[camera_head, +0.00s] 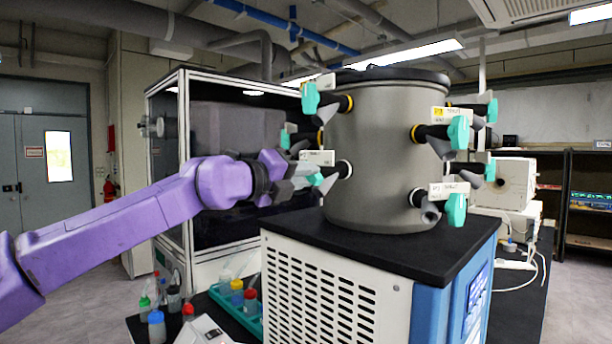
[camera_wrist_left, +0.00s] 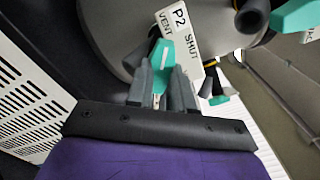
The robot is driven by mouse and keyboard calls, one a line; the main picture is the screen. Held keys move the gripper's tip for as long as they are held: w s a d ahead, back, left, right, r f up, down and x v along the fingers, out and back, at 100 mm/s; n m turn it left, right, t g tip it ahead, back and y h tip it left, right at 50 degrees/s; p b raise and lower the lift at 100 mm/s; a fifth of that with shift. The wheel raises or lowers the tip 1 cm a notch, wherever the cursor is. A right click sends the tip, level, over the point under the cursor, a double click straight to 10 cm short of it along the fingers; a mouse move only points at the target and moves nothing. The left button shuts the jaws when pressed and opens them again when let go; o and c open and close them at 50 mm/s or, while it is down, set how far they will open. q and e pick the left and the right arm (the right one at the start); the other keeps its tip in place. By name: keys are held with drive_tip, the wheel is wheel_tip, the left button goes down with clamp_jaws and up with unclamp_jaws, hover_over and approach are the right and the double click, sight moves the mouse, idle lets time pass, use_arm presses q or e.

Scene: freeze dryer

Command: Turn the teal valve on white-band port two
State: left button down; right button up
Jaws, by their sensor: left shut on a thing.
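The gray cylindrical chamber (camera_head: 385,140) carries several side ports with teal valves. The white-band port (camera_head: 345,169) at its lower left has a teal valve (camera_head: 316,179), mostly covered by my gripper. My left gripper (camera_head: 305,176) reaches in from the left and is shut on this valve. In the left wrist view, the teal valve (camera_wrist_left: 162,53) stands between the two gray fingers of the gripper (camera_wrist_left: 161,84). A white label (camera_wrist_left: 181,32) reading P2, SHUT and VENT is beside it. My right gripper is not in view.
A yellow-band port's teal valve (camera_head: 310,98) is above my gripper. Another white-band port's teal valve (camera_head: 456,209) is at the lower right. The chamber stands on a black-topped machine (camera_head: 400,247). Bottles and a green rack (camera_head: 222,298) are below my left arm.

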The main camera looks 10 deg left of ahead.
use_arm(q)
drive_tip(key=m+p, duration=0.3)
drive_tip(key=m, duration=0.2)
drive_tip(key=m+p, duration=0.3)
drive_tip(key=m, duration=0.2)
drive_tip(key=shift+w+a+f+m, duration=0.1)
drive_tip(key=shift+a+m, duration=0.1)
drive_tip(key=shift+m, duration=0.2)
drive_tip(key=shift+f, duration=0.1)
idle(0.3)
drive_tip(key=c, duration=1)
unclamp_jaws()
drive_tip(key=b+v, duration=0.4)
drive_tip(key=v, duration=0.6)
drive_tip(key=shift+s, duration=0.3)
